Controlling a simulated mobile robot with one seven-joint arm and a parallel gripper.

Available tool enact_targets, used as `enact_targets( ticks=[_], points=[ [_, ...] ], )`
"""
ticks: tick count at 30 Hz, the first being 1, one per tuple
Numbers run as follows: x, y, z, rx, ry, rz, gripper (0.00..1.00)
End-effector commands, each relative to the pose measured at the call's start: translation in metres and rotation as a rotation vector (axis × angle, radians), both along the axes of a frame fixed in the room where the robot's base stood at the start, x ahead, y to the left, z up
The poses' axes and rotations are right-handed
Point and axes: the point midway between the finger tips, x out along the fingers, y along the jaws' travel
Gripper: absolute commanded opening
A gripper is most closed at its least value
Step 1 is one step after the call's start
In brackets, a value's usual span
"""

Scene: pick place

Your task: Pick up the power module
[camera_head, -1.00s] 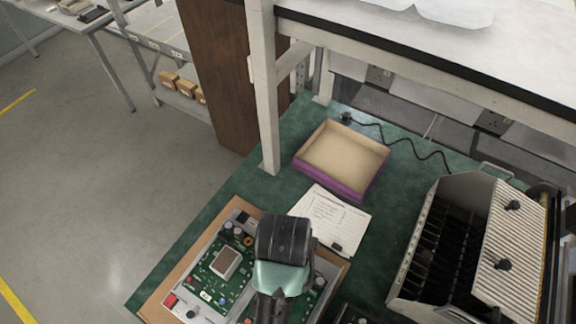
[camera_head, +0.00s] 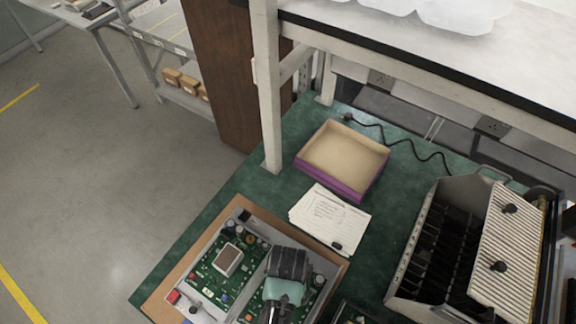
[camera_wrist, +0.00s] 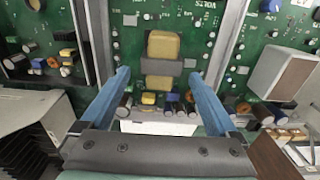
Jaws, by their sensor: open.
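Green circuit boards sit in a grey metal frame (camera_head: 178,309) on the bench. No label marks the power module, so I cannot tell for certain which part it is. A yellow block with a grey band (camera_wrist: 163,46) stands on the middle board in the wrist view. A silver box with a brown top (camera_head: 228,259) stands on the left board; it also shows at the right of the wrist view (camera_wrist: 277,72). My gripper (camera_wrist: 158,75) is open and empty above the middle board, its blue fingers either side of the yellow block. The head view hides its fingertips.
A purple-sided tray (camera_head: 335,192) and papers (camera_head: 328,218) lie behind the frame. A slotted metal rack (camera_head: 470,250) stands at the right. A shelf post (camera_head: 268,90) rises behind. Small capacitors crowd the boards.

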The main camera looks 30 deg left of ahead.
Motion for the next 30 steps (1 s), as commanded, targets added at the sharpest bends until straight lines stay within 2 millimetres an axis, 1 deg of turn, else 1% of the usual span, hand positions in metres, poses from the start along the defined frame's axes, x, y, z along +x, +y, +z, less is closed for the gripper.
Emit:
enact_targets(
  ticks=[1, 4, 11, 15, 23, 24, 27, 30],
  points=[
    [-0.0002, -0.0001, -0.0046, -0.001, 0.001, 0.0, 0.95],
    [0.0, 0.0, -0.0094, 0.0, 0.0, 0.0, 0.95],
    [0.0002, 0.0001, -0.0103, 0.0, -0.001, 0.0, 0.95],
    [0.0001, 0.0001, -0.0101, 0.0, -0.001, 0.0, 0.7],
    [0.0001, 0.0, -0.01, 0.0, -0.001, 0.0, 0.23],
    [0.0001, 0.0, -0.01, 0.0, -0.001, 0.0, 0.16],
    [0.0001, 0.0, -0.01, 0.0, -0.001, 0.0, 0.0],
    [0.0001, -0.0001, -0.0099, 0.0, -0.001, 0.0, 0.0]
  ],
)
